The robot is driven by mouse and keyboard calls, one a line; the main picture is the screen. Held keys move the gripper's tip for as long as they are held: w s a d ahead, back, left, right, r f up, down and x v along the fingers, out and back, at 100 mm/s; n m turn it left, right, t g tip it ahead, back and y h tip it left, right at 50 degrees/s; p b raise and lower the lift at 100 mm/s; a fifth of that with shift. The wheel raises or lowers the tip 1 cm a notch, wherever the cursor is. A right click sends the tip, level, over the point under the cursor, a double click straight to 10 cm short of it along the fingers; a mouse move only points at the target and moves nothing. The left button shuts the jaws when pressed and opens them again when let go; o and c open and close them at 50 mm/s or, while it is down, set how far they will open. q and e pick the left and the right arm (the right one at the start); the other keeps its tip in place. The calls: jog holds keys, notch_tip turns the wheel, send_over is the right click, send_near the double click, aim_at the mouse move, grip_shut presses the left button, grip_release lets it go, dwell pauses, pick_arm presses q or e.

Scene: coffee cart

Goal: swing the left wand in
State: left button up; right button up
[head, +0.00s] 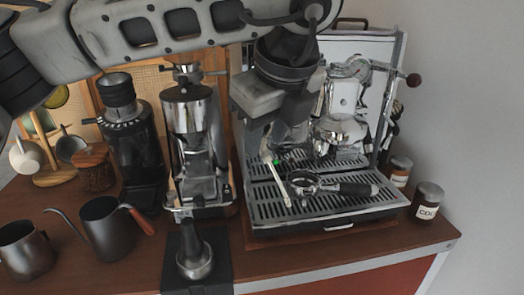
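The espresso machine stands at the right of the counter, with its chrome group head (342,130) and slatted drip tray (270,207). The left wand (281,184) is a thin pale rod with a green spot near its upper end. It slants down over the left part of the drip tray. My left arm crosses the top of the head view, and my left gripper (275,148) points down at the wand's upper end. The fingers overlap the wand there, so I cannot tell whether they touch or grip it. My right gripper is out of view.
A portafilter (304,184) with a black handle lies on the drip tray, right of the wand. A chrome grinder (189,120) and a black grinder (132,140) stand left. A tamper (194,258), gooseneck kettle (106,232) and labelled jar (427,203) stand on the counter.

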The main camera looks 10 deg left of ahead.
aim_at(266, 147)
pick_arm(q)
jog(key=p+x, duration=0.1)
jog(key=x, duration=0.4)
jog(key=shift+w+f, duration=0.1)
jog(key=shift+f, duration=0.2)
grip_shut()
